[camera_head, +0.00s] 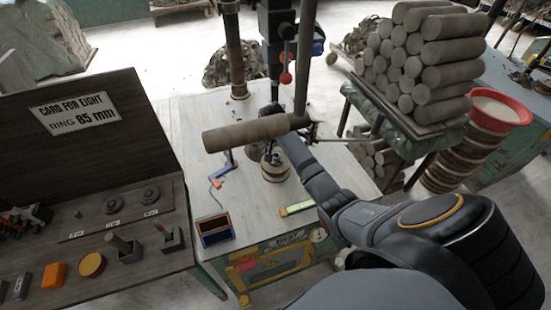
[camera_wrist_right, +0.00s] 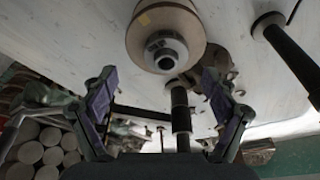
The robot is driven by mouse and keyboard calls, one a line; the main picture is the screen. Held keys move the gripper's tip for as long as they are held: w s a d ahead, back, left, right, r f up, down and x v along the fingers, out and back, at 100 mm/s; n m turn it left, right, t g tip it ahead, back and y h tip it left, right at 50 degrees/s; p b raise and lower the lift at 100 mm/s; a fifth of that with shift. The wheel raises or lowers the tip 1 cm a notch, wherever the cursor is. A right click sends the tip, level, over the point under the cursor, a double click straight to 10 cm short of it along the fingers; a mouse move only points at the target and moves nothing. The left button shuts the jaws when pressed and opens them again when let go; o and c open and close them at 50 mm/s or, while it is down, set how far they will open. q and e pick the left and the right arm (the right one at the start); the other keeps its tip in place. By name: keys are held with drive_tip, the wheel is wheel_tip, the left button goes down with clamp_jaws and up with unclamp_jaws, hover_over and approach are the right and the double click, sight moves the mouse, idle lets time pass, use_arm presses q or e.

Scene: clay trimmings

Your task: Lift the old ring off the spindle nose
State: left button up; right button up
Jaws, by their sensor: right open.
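In the right wrist view a grey metal ring (camera_wrist_right: 165,53) with a dark round hole sits at the end of a round tan body (camera_wrist_right: 143,22); I take it to be the old ring on the spindle nose. The same wooden-looking round body (camera_head: 275,172) seems to stand on the bench in the head view, partly covered by my arm. My right gripper (camera_wrist_right: 159,76) is open, its two fingers spread to either side below the ring and apart from it. In the head view its fingers are largely hidden. My left gripper is in neither view.
A clay log (camera_head: 240,134) lies across above the bench. Clay logs (camera_head: 425,60) are stacked at the right, beside a red basin (camera_head: 498,108). A dark shaft (camera_wrist_right: 180,115) stands between my fingers.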

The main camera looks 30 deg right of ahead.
sight(276, 156)
drive_tip(key=shift+w+d+f+p, duration=0.1)
drive_tip(key=shift+w+f+p, duration=0.2)
drive_tip(key=shift+w+f, duration=0.25)
drive_tip(key=x, duration=0.3)
drive_tip(key=shift+f, duration=0.4)
drive_tip(key=shift+w+f, duration=0.2)
drive_tip(key=shift+f, duration=0.15)
drive_tip(key=shift+s, duration=0.1)
drive_tip(key=c, duration=1.6)
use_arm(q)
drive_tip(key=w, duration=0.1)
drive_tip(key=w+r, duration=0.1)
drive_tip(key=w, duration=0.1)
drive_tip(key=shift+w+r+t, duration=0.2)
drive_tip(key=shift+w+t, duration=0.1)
use_arm(e)
drive_tip(key=shift+r, duration=0.1)
use_arm(q)
drive_tip(key=shift+p, duration=0.3)
